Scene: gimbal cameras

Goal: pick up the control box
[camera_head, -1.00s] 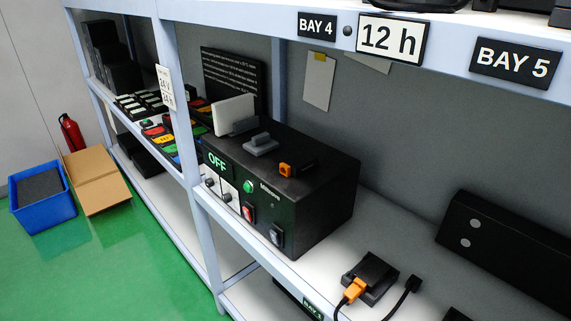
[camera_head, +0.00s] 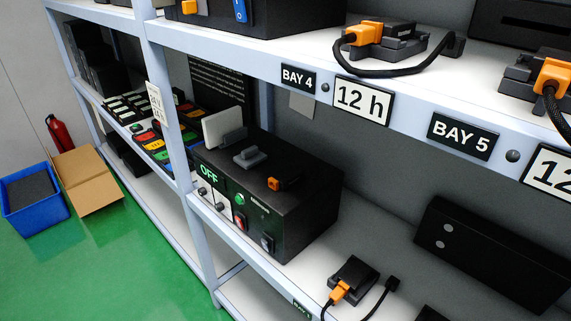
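A large black box (camera_head: 268,198) with a green OFF readout, knobs and switches on its front stands on the middle shelf. A small black box (camera_head: 352,275) with an orange plug and a black cable lies on the same shelf, to its right. A similar dark unit (camera_head: 405,40) with an orange plug and a looped cable sits on the upper shelf above the BAY 4 label. Another one (camera_head: 535,75) is at the right edge, partly cut off. None is marked as the control box, so I cannot tell which it is. Neither of my grippers is in view.
Blue-grey rack posts (camera_head: 170,110) and shelf edges stand in front of the shelves. A long black unit (camera_head: 492,252) lies at the right. On the green floor at left are a blue bin (camera_head: 35,205), a cardboard box (camera_head: 88,185) and a fire extinguisher (camera_head: 58,134).

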